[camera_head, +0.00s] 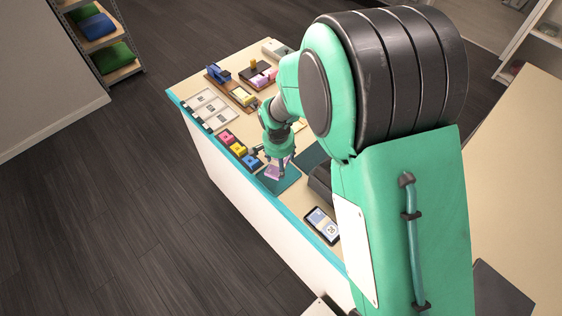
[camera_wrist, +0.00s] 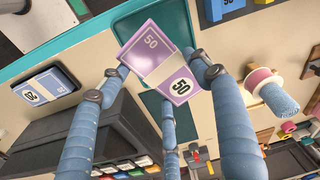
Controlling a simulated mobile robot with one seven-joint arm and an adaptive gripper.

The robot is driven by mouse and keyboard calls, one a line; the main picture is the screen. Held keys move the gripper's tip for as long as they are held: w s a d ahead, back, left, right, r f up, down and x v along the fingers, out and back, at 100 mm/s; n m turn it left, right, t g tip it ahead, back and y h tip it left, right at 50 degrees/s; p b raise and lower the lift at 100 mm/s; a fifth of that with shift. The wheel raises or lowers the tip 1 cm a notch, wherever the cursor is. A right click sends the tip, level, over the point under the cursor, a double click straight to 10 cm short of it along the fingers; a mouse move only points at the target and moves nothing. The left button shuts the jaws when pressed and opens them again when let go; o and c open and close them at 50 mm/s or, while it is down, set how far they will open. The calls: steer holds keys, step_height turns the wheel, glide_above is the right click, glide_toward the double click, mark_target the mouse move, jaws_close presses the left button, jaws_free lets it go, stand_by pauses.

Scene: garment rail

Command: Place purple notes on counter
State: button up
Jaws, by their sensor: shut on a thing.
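The purple notes (camera_wrist: 164,68) are a banded bundle marked 50, seen close up in the wrist view between my fingertips. In the head view the purple notes (camera_head: 275,171) show just above a teal mat (camera_head: 288,182) on the counter (camera_head: 226,161). My gripper (camera_head: 280,164) is shut on the notes, with its blue fingers around them in the wrist view (camera_wrist: 165,75). I cannot tell whether the notes touch the mat.
A tray of pink, yellow and blue blocks (camera_head: 238,149) lies left of the gripper. A dark till (camera_wrist: 85,130) stands beside the mat. White cards (camera_head: 206,108) and other trays fill the far end.

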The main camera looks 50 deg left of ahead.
steer(key=shift+f, duration=0.15)
steer(key=shift+f+b, duration=0.9)
steer(key=shift+f, duration=2.3)
steer(key=shift+f, duration=0.3)
steer(key=o, duration=1.3)
steer(key=shift+o, duration=0.2)
steer(key=shift+r, duration=0.15)
steer(key=shift+s+d+r, duration=0.1)
steer(key=shift+s+r, duration=0.1)
steer(key=shift+r, duration=1.75)
steer(key=shift+s+d+r, duration=0.1)
steer(key=shift+s+r, duration=0.15)
steer(key=shift+r, duration=1.7)
steer(key=shift+s+d+r, duration=0.1)
steer(key=shift+s+r, duration=0.1)
steer(key=shift+r, duration=1.75)
